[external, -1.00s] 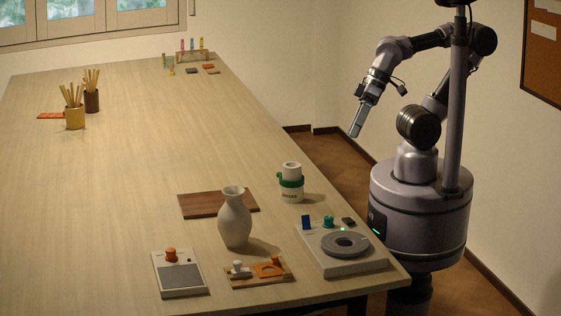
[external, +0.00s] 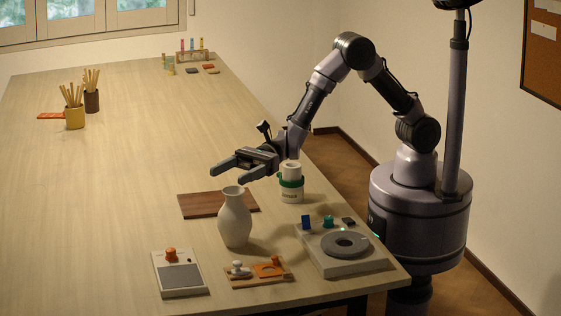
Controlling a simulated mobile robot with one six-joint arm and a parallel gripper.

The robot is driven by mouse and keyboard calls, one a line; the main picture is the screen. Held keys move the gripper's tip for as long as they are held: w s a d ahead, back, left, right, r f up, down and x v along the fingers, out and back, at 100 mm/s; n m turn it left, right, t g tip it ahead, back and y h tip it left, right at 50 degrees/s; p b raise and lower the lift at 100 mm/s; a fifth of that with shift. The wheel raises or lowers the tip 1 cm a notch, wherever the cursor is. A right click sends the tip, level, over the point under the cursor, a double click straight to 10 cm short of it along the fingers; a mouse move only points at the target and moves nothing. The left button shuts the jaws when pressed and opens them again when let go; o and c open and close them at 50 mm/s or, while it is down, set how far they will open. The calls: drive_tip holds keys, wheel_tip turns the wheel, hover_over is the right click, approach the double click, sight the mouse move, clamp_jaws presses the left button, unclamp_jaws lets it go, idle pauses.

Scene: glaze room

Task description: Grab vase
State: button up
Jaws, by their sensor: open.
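The vase (external: 235,221) is pale cream with a narrow neck and flared mouth. It stands upright on the table, in front of a dark brown board (external: 196,205). My gripper (external: 226,171) is open and empty, its two fingers pointing left. It appears above and behind the vase, over the area of the brown board, and apart from the vase. Nothing hides the vase.
A white and green container (external: 291,193) stands right of the vase, close below my gripper. A device with a grey disc (external: 345,244), a wooden tray with small parts (external: 244,283) and a grey-topped device (external: 181,277) lie in front.

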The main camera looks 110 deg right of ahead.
sight(228, 199)
wheel_tip(228, 199, down, 8)
drive_tip(key=b, duration=0.3)
drive_tip(key=shift+r+b, duration=0.2)
drive_tip(key=shift+b, duration=0.1)
drive_tip(key=shift+w+a+r, duration=0.25)
drive_tip(key=shift+w+a, duration=0.2)
drive_tip(key=shift+w, duration=0.1)
drive_tip(key=shift+w+a+r, duration=0.2)
drive_tip(key=shift+w+a, duration=0.25)
drive_tip(key=shift+w, duration=0.05)
drive_tip(key=shift+r, duration=0.1)
drive_tip(key=shift+w, duration=0.1)
clamp_jaws()
